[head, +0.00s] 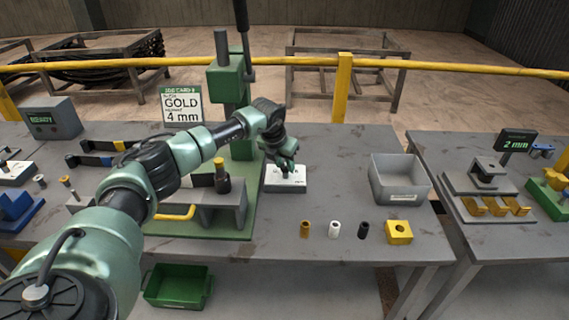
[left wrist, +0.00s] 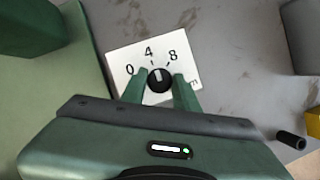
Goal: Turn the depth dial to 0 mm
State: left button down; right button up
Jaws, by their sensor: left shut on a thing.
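The depth dial is a black round knob (left wrist: 159,80) with a light pointer mark, on a white plate (left wrist: 122,57) printed 0, 4 and 8. The pointer stands close to the 4, pointing roughly up in the left wrist view. In the head view the white plate (head: 298,187) lies on the bench beside the green press base. My left gripper (head: 287,170) is over the plate, and its two green fingers (left wrist: 160,90) are shut on the knob from both sides. The knob is mostly hidden in the head view. My right gripper is not in view.
The green press (head: 229,85) stands left of the plate. A job card (head: 181,105) reads GOLD 4 mm. A grey bin (head: 399,193) is to the right. Small cylinders and a yellow block (head: 399,232) sit in front. A display on the right table (head: 516,143) reads 2 mm.

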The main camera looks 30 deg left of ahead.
pick_arm(q)
jog(key=shift+n, duration=0.3)
jog(key=shift+n+y, duration=0.3)
jog(key=shift+n, duration=0.3)
jog(key=shift+d+n+y, duration=0.1)
jog(key=shift+n+y, duration=0.4)
jog(key=shift+n, duration=0.7)
jog(key=n+g+y+b, duration=0.1)
jog(key=n+b, duration=0.1)
jog(key=n, duration=0.2)
jog(key=shift+w+d, duration=0.1)
jog(key=shift+w, duration=0.05)
jog(key=shift+n+g+y+b, duration=0.3)
jog(key=shift+n+g+b, duration=0.1)
jog(key=shift+n, duration=0.4)
jog(key=c, duration=1.1)
grip_release()
jog(key=shift+o, duration=0.2)
